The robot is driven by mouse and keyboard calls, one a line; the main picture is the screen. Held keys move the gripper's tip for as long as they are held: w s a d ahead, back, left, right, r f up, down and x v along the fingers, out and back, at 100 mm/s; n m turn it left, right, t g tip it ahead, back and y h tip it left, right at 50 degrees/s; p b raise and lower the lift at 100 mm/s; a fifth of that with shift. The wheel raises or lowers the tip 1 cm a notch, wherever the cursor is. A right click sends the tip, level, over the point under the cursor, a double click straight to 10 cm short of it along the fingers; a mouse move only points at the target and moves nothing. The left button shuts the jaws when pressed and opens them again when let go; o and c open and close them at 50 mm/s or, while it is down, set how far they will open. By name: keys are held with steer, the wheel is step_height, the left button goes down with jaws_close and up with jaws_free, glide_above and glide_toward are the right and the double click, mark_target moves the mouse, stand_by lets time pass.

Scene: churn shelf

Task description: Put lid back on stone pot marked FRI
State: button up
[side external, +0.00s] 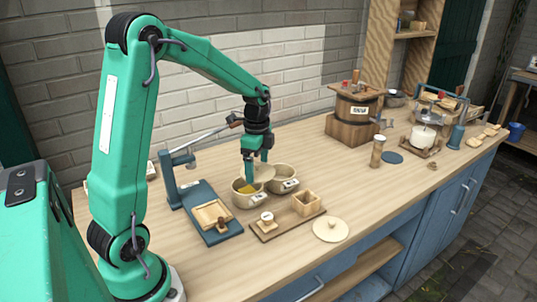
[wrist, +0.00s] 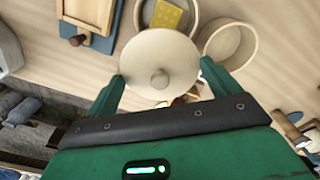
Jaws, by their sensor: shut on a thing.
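My gripper (side external: 257,170) is shut on a pale stone lid (wrist: 158,62) with a round knob. The lid also shows between the fingers in the side view (side external: 264,173), tilted and above the pots. Two pale pots with white labels stand close together below. The left pot (side external: 247,201) is open and has something yellow inside; it is partly hidden by the lid in the wrist view (wrist: 192,20). The right pot (side external: 286,185) is open and looks empty in the wrist view (wrist: 228,45). I cannot read either label. Another pale lid (side external: 330,230) lies on the table near the front edge.
A blue press-like stand (side external: 208,210) with a wooden frame is left of the pots. A wooden board with a small box (side external: 306,203) lies in front of them. A dark churn (side external: 355,115) stands behind, and a scale (side external: 425,138) is to the right.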

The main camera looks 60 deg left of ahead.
steer(key=a+n, duration=0.1)
steer(key=a, duration=0.1)
steer(key=s+a+n, duration=0.1)
steer(key=a, duration=0.1)
steer(key=shift+a+r, duration=0.1)
steer(key=shift+a, duration=0.3)
steer(key=shift+f, duration=3.2)
steer(key=shift+f, duration=0.1)
stand_by(0.5)
steer(key=o, duration=0.7)
steer(key=shift+o, duration=0.2)
steer(key=shift+r, duration=3.5)
